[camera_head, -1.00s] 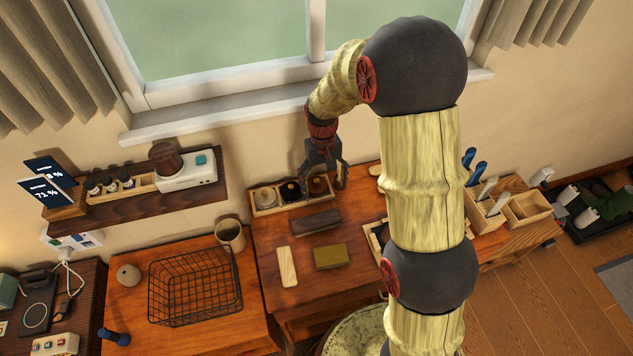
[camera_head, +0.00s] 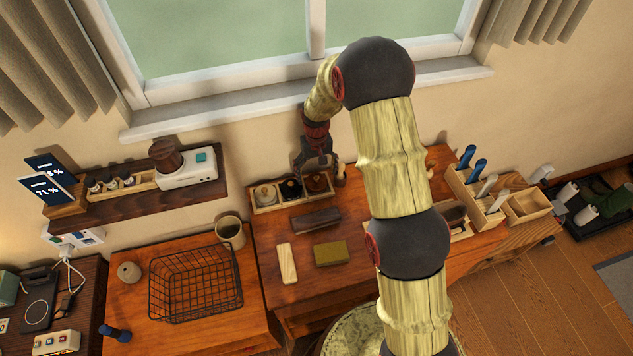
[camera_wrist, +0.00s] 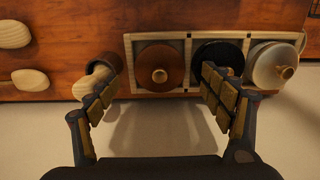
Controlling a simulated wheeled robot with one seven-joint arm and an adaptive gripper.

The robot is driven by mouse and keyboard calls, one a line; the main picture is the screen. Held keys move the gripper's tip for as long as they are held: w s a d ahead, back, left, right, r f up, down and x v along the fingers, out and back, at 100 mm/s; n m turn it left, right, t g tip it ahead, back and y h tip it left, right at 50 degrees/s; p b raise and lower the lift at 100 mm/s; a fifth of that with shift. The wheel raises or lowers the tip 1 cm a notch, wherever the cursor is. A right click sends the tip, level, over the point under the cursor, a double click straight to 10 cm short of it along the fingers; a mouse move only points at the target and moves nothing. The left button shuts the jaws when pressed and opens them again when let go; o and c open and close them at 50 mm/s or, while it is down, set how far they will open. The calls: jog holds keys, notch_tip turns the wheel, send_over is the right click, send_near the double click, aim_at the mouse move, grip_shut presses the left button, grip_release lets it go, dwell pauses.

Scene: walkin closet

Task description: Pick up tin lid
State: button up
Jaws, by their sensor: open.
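A light wooden tray (camera_head: 262,210) at the back of the desk holds three round tins with lids. In the head view a pale lid (camera_head: 265,195) is left, a black lid (camera_head: 291,189) in the middle and a brown lid (camera_head: 317,182) right. The wrist view shows the brown lid with a pale knob (camera_wrist: 160,75), the black lid (camera_wrist: 217,55) and the pale lid (camera_wrist: 273,66). My gripper (camera_wrist: 161,78) is open and empty, its fingers on either side of the brown lid in that view. The right finger partly hides the black lid. Contact cannot be told.
A wooden-topped cylinder (camera_wrist: 97,78) stands close beside the tray, near my left finger. A dark case (camera_head: 315,221), a pale block (camera_head: 287,263) and an olive block (camera_head: 331,253) lie in front. The window wall is close behind; a wire basket (camera_head: 195,285) stands left.

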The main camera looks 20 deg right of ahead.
aim_at(317, 180)
notch_tip(317, 180, down, 2)
jog(key=shift+f, duration=0.25)
jog(key=shift+c, duration=0.2)
jog(key=shift+s, duration=0.15)
jog(key=c, duration=1)
jog(key=shift+c, duration=0.3)
